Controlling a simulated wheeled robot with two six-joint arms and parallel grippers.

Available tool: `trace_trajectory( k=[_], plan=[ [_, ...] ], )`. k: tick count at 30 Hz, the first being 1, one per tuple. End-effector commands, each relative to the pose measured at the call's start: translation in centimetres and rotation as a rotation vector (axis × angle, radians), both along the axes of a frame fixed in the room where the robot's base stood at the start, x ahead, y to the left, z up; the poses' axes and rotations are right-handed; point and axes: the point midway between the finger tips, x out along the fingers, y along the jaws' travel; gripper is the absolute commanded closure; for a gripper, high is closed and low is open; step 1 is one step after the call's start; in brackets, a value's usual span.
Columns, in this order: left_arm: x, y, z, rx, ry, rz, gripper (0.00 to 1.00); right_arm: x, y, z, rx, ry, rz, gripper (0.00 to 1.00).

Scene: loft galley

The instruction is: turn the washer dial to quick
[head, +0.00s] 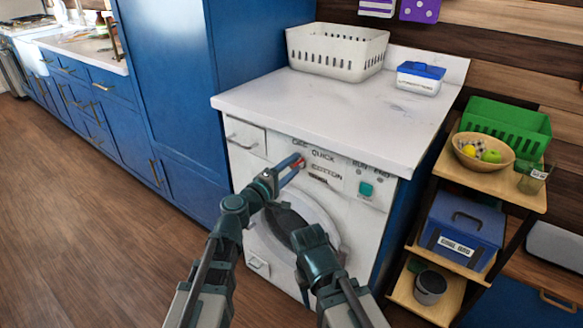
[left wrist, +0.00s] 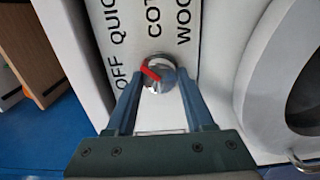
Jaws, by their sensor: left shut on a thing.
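The washer (head: 345,215) is a white front-loader under a white counter. Its panel carries the words QUICK, COTTON and others. My left gripper (head: 297,167) reaches the panel's upper left and is shut on the dial there. In the left wrist view, the round grey dial (left wrist: 158,82) with a red pointer mark sits between the fingertips of my left gripper (left wrist: 157,92). The red mark is on the dial's left side, toward OFF and QUICK; its exact label is unclear. My right arm is in front of the washer door, and its jaws cannot be made out.
A white basket (head: 337,52) and a blue-lidded box (head: 420,78) stand on the counter (head: 330,105). A green button (head: 366,189) is at the panel's right. A shelf unit at the right holds a fruit bowl (head: 484,152) and a blue bin (head: 462,228). The floor at left is clear.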

Motion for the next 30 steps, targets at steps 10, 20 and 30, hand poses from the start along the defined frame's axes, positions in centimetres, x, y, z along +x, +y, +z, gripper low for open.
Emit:
trace_trajectory(
  k=[10,20,30],
  plan=[
    [-0.1,0.0,-0.1,0.001,0.0,-0.002,0.36,0.0,0.0,0.0,0.0,0.0,0.0,0.5],
    [0.0,0.0,0.0,0.0,0.0,-0.001,0.17,0.0,0.0,0.0,0.0,0.0,0.0,0.5],
    [-1.2,0.3,0.0,-0.001,0.001,-0.001,0.17,0.0,0.0,0.0,0.0,0.0,0.0,0.5]
  ],
)
